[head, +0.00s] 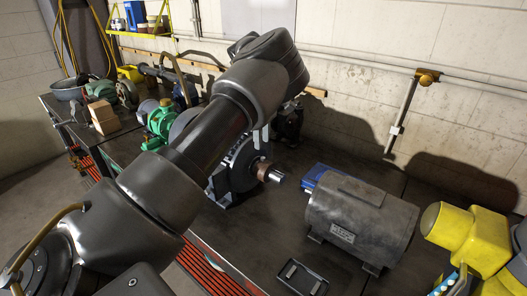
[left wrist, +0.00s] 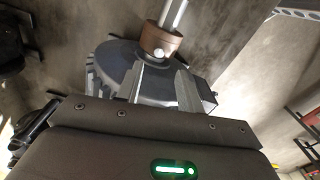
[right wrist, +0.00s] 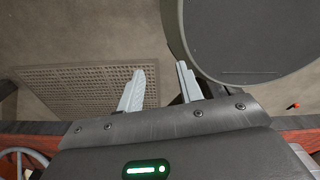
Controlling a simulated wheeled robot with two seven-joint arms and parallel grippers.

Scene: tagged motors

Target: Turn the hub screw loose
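The brown hub (head: 270,172) sits on the silver shaft (head: 277,178) of a dark motor (head: 238,168) on the bench. In the left wrist view the hub (left wrist: 160,40) shows a small bright screw head (left wrist: 158,54) on its side. My left gripper (left wrist: 160,68) is open, its two fingers apart just short of the screw, with nothing between them. In the head view my left arm hides part of the motor. My right gripper (right wrist: 160,69) is open and empty in the right wrist view; I cannot make out its fingers in the head view.
A grey motor (head: 360,222) stands on the bench to the right, with a blue object (head: 318,174) behind it. A small black tray (head: 302,278) lies in front. A yellow object (head: 470,235) is at far right. A green motor (head: 160,120) stands at left.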

